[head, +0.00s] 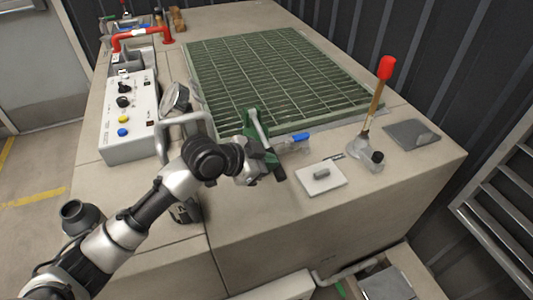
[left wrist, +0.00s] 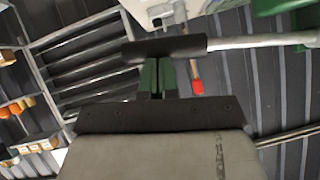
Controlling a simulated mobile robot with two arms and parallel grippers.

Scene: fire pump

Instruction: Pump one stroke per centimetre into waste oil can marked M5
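A green hand pump (head: 262,132) stands at the near edge of the bench, in front of the grating. Its silver lever ends in a black grip (head: 278,172). In the left wrist view the black grip (left wrist: 165,48) lies across the ends of my left gripper's fingers (left wrist: 158,78), and the lever (left wrist: 260,41) runs right to the green body. The two fingers look close together, and the grip appears in front of their tips rather than between them. In the head view my left gripper (head: 252,165) is beside the grip. I cannot make out an M5 mark. My right gripper is not in view.
A red-handled plunger-like tool (head: 385,70), a grey pad (head: 411,134) and a white plate (head: 320,180) are on the bench's right. A control box (head: 130,115) and gauge (head: 175,98) are left of the green grating (head: 265,72). A slatted rack (head: 500,190) stands right.

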